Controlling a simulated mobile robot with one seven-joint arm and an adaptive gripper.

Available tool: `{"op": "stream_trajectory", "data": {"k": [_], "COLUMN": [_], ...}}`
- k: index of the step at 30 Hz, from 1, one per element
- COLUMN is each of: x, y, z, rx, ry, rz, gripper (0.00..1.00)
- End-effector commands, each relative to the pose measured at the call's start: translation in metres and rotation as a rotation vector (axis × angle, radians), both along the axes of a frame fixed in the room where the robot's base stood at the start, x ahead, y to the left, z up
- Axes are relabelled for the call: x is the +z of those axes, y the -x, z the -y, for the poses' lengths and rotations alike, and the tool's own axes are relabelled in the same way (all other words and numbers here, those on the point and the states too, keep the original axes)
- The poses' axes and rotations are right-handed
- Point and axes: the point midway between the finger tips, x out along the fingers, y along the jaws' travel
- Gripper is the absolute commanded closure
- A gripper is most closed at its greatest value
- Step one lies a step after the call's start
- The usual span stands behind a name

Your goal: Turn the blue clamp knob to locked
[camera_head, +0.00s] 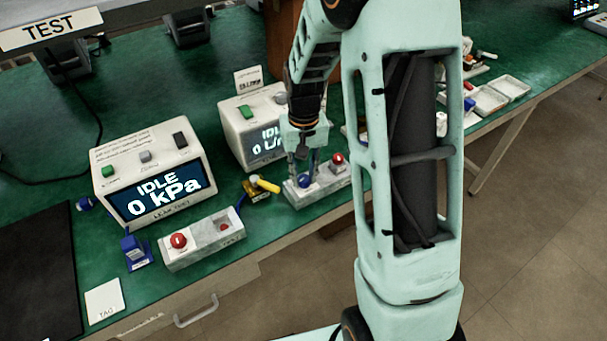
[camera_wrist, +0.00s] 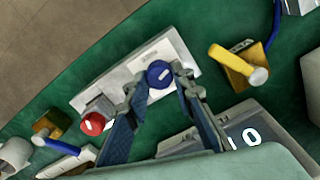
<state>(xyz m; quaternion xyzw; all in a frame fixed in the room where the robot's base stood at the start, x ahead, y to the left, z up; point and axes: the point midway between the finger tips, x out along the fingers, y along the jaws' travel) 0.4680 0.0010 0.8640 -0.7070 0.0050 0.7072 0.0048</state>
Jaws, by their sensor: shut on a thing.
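The blue clamp knob (camera_head: 305,181) sits on a light grey fixture block (camera_head: 296,198) in front of the right-hand tester. In the wrist view the knob (camera_wrist: 160,75) is round with a short white mark on its top. My gripper (camera_head: 303,170) points down over the block. In the wrist view the fingertips of my gripper (camera_wrist: 157,78) lie on either side of the knob and are shut on it. A red knob (camera_head: 338,159) stands on the same block, right of the blue one. The lock markings are too small to read.
A yellow-handled valve (camera_head: 264,185) stands close left of the block. Farther left are the leak tester (camera_head: 155,182) reading "IDLE 0 kPa" and a second block (camera_head: 203,238) with a red knob. The right-hand tester (camera_head: 250,128) stands behind my gripper. Green table (camera_head: 270,222) shows between.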

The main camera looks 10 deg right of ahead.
Motion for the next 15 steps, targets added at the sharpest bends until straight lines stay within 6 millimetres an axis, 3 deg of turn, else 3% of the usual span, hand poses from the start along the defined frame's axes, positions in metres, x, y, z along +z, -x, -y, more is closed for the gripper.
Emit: {"op": "stream_trajectory", "data": {"k": [15], "x": [0.0003], "y": [0.0002], "z": [0.0004], "rx": [-0.256], "ry": [0.000], "rz": [-0.001], "gripper": [1.00]}}
